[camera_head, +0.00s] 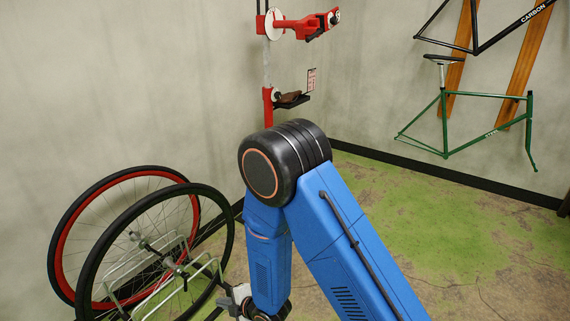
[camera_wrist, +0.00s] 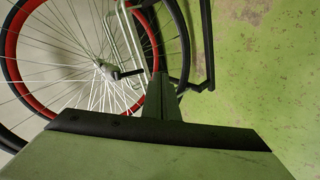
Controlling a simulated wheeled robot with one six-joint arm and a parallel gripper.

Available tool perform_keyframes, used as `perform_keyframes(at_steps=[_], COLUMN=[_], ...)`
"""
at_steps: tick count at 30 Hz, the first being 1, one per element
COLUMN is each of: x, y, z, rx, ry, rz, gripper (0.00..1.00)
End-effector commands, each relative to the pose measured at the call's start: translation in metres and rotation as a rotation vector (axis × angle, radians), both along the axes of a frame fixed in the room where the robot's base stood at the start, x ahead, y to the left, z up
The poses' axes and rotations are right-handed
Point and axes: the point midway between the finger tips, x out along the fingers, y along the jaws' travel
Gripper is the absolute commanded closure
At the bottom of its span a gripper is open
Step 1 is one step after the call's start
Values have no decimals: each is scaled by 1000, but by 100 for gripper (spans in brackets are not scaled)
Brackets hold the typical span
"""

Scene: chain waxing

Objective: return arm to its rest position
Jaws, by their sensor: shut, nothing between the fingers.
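My gripper (camera_wrist: 161,84) shows in the wrist view as narrow dark fingers, together and pointing up the picture from the wide gripper body along the bottom edge. Nothing shows between the fingers. In the head view my blue arm is bent at a black joint in the middle of the picture. Its lower link runs down to the bottom edge, and the gripper's fingers cannot be made out there.
Two bicycle wheels (camera_head: 84,268), one red-rimmed, stand in a rack at the left, close beside my lower arm. A red clamp stand (camera_head: 268,103) rises behind my arm. A green bicycle frame (camera_head: 442,112) hangs on the wall. The green-stained floor (camera_head: 480,225) is clear at the right.

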Motion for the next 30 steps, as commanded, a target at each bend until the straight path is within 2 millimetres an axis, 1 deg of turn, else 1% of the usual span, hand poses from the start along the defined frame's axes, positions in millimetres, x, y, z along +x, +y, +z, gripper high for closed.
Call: perform_keyframes(at_steps=[1,5,6,10,14,15,17,18,23,24,26,27,30], x=[16,45,52,73,86,89,91,92,88,85,79,75,60], y=[-12,-46,-57,-97,-140,-153,-174,-188,-245,-259,-280,-294,-327], z=[20,59,70,108,145,156,173,184,225,234,248,258,280], rx=[3,-3,-3,0,10,13,22,28,57,65,79,89,118], ry=[15,79,98,161,224,243,273,292,371,390,421,440,487], rz=[-46,-167,-205,-331,-459,-498,-559,-599,-761,-801,-863,-904,-1005], gripper=[100,100,100,100,100,100,100,100,100,100,100,100,100])
